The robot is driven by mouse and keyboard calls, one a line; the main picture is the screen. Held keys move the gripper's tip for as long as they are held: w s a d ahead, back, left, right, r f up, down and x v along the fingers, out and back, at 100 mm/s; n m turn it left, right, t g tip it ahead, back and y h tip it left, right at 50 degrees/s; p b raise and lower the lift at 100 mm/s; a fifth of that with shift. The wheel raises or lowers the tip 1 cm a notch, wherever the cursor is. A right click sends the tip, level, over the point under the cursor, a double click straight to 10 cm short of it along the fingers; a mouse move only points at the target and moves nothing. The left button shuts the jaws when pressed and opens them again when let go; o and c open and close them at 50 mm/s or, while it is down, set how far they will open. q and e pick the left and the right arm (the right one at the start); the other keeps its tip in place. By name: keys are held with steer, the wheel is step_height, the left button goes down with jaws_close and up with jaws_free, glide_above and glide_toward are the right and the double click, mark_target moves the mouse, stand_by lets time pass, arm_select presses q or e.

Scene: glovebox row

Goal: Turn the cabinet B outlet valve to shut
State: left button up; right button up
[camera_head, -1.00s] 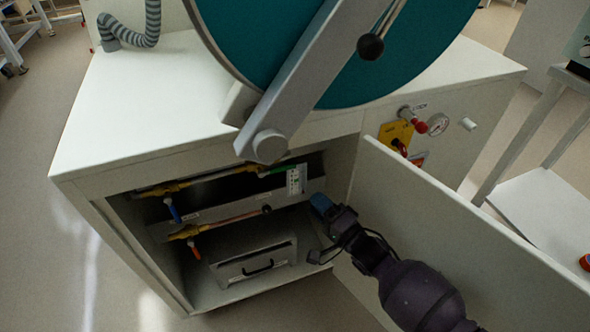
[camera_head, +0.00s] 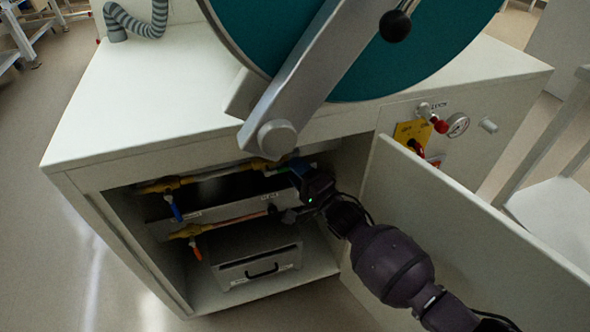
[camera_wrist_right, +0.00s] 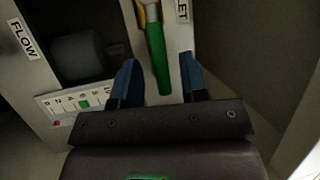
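The valve with the green handle (camera_wrist_right: 157,58) sits on a panel inside the open cabinet, beside a label (camera_wrist_right: 183,12) of which only "LET" shows. In the head view its green handle (camera_head: 276,169) is partly hidden by my right gripper (camera_head: 291,168). In the wrist view the handle runs along the yellow-and-metal valve body and down between the two blue fingers of my right gripper (camera_wrist_right: 159,72). The fingers are open, one on each side of the handle, with visible gaps. My left gripper is not in view.
A dark knob (camera_wrist_right: 82,55) by a FLOW label is left of the fingers. Valves with a blue handle (camera_head: 176,210) and an orange handle (camera_head: 196,252) are further left. A drawer-like box (camera_head: 258,268) sits below. The open door (camera_head: 450,235) stands right of my arm.

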steer(key=shift+w+a+r, duration=0.15)
steer(key=shift+w+a, duration=0.15)
steer(key=shift+w, duration=0.05)
jaws_close()
steer(key=shift+s, duration=0.1)
